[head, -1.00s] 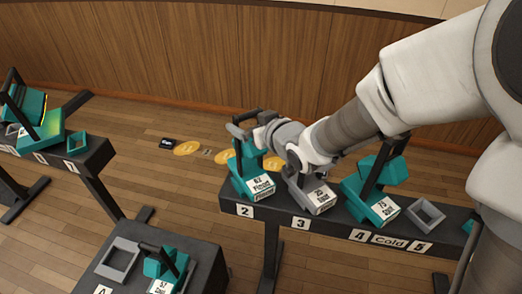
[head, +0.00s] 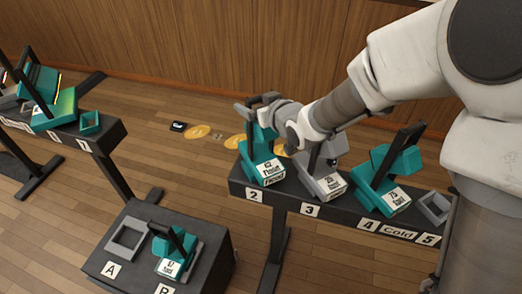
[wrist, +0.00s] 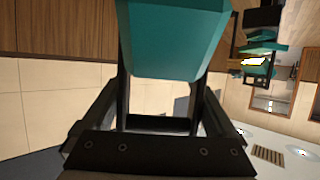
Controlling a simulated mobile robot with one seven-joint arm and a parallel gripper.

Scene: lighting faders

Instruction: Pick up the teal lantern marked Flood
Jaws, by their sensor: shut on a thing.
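The teal lantern marked Flood (head: 262,163) stands at place 2 of the dark rack, with its white label facing me. My gripper (head: 264,102) is at its top and shut on it, on the upper part or handle; the exact contact is partly hidden by my wrist. In the wrist view a large teal body (wrist: 175,38) fills the space beyond and between the fingers of my gripper (wrist: 162,95). I cannot tell whether the lantern's base has left the rack.
A grey lantern (head: 327,178) stands close at place 3, partly behind my arm. Another teal lantern (head: 383,180) is at place 4, and an empty grey frame (head: 433,207) is at 5. A low stand (head: 205,266) in front holds a small teal lantern (head: 173,250) and an empty frame (head: 127,242).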

